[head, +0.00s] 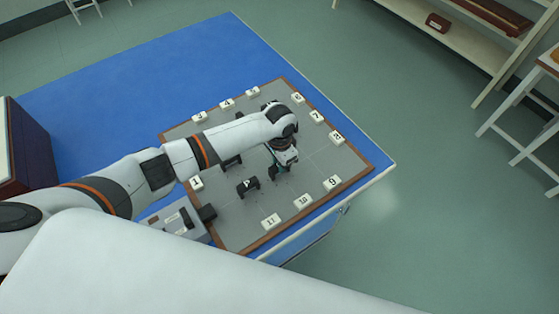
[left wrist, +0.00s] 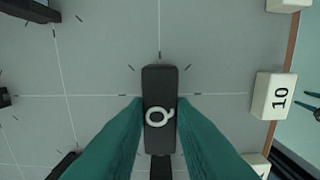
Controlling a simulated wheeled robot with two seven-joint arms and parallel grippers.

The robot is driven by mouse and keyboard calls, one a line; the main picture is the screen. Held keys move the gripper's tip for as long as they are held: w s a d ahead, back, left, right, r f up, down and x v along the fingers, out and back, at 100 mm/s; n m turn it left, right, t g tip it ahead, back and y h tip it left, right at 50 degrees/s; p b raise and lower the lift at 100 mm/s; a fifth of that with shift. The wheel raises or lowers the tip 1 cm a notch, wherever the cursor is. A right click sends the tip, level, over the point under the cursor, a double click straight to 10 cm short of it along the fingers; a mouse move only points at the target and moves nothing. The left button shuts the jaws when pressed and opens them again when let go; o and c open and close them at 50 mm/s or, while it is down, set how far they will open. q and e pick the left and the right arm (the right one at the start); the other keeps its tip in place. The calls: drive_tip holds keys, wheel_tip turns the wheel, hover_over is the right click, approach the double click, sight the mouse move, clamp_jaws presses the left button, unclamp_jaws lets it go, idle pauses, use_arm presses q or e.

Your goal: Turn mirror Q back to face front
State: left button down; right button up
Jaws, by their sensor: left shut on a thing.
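Mirror Q (left wrist: 160,80) is a black block with a white letter Q on top. In the left wrist view it stands between the teal fingers of my left gripper (left wrist: 159,108), which is shut on it from both sides. Its long side runs up and down the picture, with short dark tick marks on the board around it. In the head view my left gripper (head: 284,160) is low over the grey board (head: 325,155), and the wrist and fingers hide most of mirror Q. My right gripper is not in view.
White numbered blocks line the board's edge, among them block 10 (left wrist: 273,96) and block 9 (head: 332,183). Another black mirror piece (head: 248,186) stands close by on the board. A grey device (head: 178,219) sits at its left corner. The blue bench top (head: 150,75) behind is clear.

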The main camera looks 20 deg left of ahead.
use_arm(q)
drive_tip(key=c, duration=1.2)
unclamp_jaws()
drive_tip(key=shift+c, duration=0.2)
wheel_tip(320, 180, up, 12)
drive_tip(key=b, duration=0.2)
drive_tip(key=shift+d, duration=0.1)
